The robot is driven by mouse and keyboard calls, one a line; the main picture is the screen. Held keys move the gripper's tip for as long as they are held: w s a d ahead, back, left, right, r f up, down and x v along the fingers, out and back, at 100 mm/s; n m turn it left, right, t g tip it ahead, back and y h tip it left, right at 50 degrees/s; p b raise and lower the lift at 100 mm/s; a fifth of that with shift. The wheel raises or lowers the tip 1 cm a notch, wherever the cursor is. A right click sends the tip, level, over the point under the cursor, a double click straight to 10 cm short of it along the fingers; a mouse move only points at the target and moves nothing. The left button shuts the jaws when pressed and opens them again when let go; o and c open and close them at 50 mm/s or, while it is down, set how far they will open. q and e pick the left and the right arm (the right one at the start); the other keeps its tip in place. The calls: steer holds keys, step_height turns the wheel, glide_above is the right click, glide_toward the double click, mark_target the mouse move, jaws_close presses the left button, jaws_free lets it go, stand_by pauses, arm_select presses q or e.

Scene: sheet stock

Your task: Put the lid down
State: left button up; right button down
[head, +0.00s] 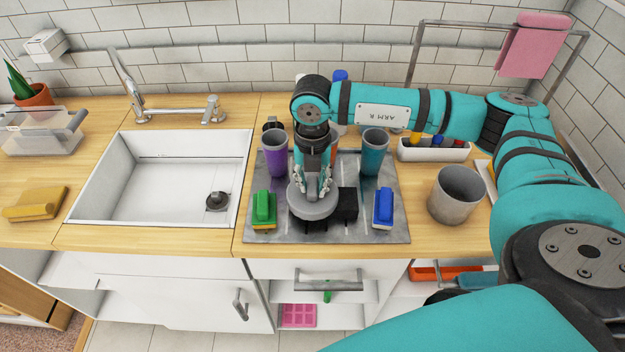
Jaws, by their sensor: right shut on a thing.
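My right gripper (314,187) points down over the middle of the grey metal sheet (255,232) on the counter. It is shut on the grey round lid (304,210), which is roughly level. I cannot tell whether the lid touches what is below it. A black block (346,205) shows just right of the lid, partly covered. My left gripper is not in view.
On the sheet stand a purple cup (274,152), a teal cup (374,152), a green block-like item (263,208) and a blue one (383,207). A grey cup (456,195) stands to the right. The sink (165,195) is left, with a yellow sponge (35,204) beyond.

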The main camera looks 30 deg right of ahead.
mark_target(313, 184)
steer(key=shift+f+b, duration=0.4)
steer(key=shift+f, duration=0.1)
steer(key=c, duration=1.1)
jaws_free()
steer(key=shift+r, duration=0.15)
steer(key=shift+r+p, duration=0.55)
steer(key=shift+p, duration=0.1)
steer(key=shift+w+r+b, duration=0.1)
steer(key=shift+r+b, duration=0.2)
steer(key=shift+b, duration=0.05)
steer(key=shift+r+b, duration=1.45)
steer(key=shift+r, duration=4.15)
